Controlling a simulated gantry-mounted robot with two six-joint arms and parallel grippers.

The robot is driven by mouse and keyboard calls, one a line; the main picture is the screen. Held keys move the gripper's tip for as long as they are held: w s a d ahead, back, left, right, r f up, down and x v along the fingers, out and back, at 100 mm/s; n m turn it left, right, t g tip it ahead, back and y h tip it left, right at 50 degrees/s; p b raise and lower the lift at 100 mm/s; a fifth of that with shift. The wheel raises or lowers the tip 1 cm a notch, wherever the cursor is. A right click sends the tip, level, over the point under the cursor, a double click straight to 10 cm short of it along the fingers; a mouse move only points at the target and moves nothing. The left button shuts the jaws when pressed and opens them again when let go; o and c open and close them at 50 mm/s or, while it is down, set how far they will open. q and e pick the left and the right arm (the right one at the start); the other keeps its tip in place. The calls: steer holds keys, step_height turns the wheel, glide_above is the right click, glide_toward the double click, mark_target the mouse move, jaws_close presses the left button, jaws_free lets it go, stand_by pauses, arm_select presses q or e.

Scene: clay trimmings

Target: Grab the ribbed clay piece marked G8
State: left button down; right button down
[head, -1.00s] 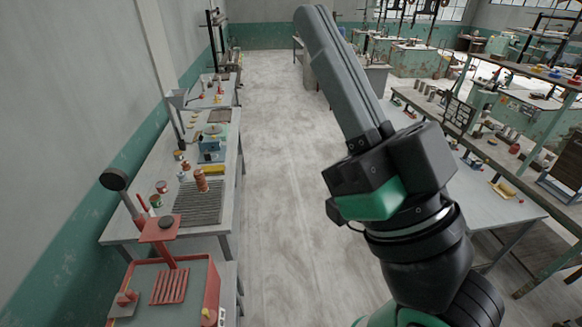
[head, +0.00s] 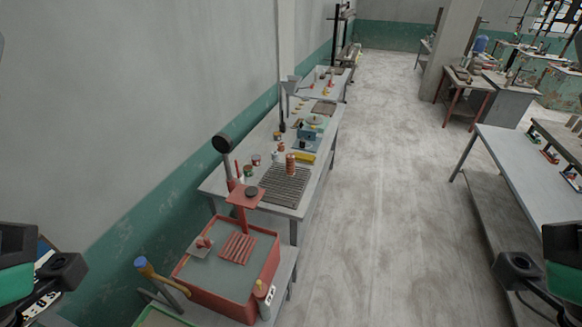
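No marking G8 can be read in the head view. A reddish-brown ribbed upright piece (head: 291,164) stands at the near end of the wall-side bench, on or beside a dark slatted mat (head: 284,187). I cannot tell whether it is the clay piece. Flat red ribbed strips (head: 238,248) lie in a red-rimmed tub nearer to me. Dark and green parts of my two arms show at the lower left and lower right edges. No gripper fingertips show, so I cannot see whether either gripper is open or shut.
The red tub (head: 222,302) stands in front of the bench (head: 327,147), with a red stand (head: 245,195) over it. A grey table (head: 522,165) is at right. The floor (head: 385,200) between is clear.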

arm_select(q)
jaws_free()
stand_by(0.5)
